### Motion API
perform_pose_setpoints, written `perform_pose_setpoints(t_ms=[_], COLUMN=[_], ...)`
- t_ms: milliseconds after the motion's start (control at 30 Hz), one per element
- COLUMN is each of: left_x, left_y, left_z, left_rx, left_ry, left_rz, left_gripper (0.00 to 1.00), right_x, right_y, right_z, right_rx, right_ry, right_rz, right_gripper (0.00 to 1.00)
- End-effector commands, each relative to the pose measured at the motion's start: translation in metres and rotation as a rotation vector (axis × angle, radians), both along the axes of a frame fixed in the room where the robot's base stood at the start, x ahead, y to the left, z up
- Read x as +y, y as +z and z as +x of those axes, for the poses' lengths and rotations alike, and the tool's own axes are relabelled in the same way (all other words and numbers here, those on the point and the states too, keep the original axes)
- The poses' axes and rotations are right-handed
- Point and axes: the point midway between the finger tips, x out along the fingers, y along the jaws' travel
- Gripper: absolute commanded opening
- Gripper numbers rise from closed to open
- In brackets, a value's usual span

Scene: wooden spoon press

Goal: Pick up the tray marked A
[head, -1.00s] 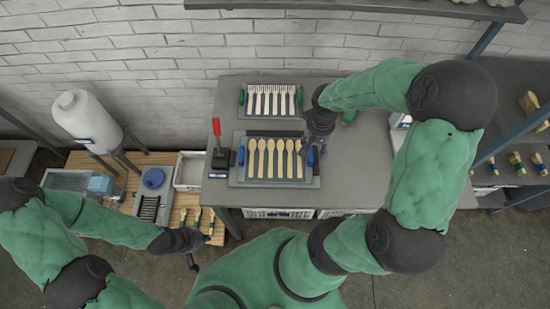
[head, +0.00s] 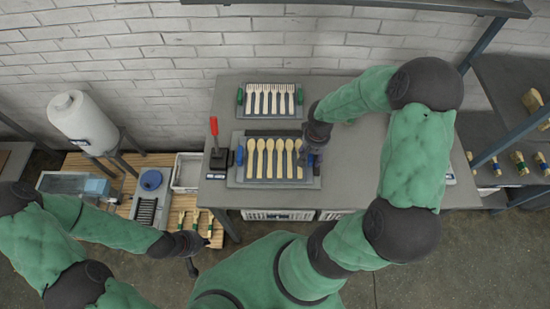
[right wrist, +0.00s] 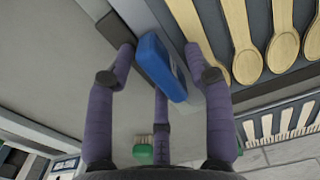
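A grey tray (head: 233,178) with several wooden spoons sits on the table in the head view, with a blue handle (head: 240,155) at its left end. A smaller tray (head: 270,114) of forks with green handles lies behind it. No letter A is readable on either tray. My right gripper (head: 313,150) is at the right end of the spoon tray. In the right wrist view its fingers (right wrist: 160,60) are spread on both sides of the right blue handle (right wrist: 158,67); contact is not clear. My left gripper (head: 192,262) hangs low at the left, away from both trays; its fingers are too small to read.
A press with a red lever (head: 214,126) stands just left of the spoon tray. The grey table (head: 350,170) is bare to the right. A white tank (head: 84,122), a blue-lidded item (head: 151,179) and a white bin (head: 187,171) are at the left. Shelves with brushes (head: 517,160) stand right.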

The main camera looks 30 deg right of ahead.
Motion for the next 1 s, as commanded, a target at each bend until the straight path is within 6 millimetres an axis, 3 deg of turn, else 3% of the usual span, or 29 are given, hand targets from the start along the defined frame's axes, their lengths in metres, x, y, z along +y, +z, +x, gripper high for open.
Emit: perform_pose_setpoints(t_ms=[33, 133, 167, 667, 867, 1000], left_x=[0.0, 0.0, 0.0, 0.0, 0.0, 0.0], left_y=[0.0, 0.0, 0.0, 0.004, 0.014, 0.022], left_z=[0.0, 0.0, 0.0, 0.0, 0.0, 0.0], left_rx=[0.0, 0.0, 0.0, 0.0, 0.0, 0.0], left_ry=[0.0, 0.0, 0.0, 0.0, 0.0, 0.0], left_rz=[0.0, 0.0, 0.0, 0.0, 0.0, 0.0], left_gripper=[0.0, 0.0, 0.0, 0.0, 0.0, 0.0], right_x=[0.0, 0.0, 0.0, -0.001, -0.001, 0.006], right_y=[0.0, 0.0, 0.0, 0.009, 0.036, 0.061], right_z=[0.0, 0.0, 0.0, 0.001, 0.001, -0.021], right_rx=[0.0, 0.0, 0.0, -0.003, -0.003, -0.004], right_ry=[0.0, 0.0, 0.0, 0.001, 0.0, -0.002], right_rz=[0.0, 0.0, 0.0, -0.002, -0.002, -0.003], right_gripper=[0.33, 0.05, 0.0, 0.0, 0.0, 0.0])
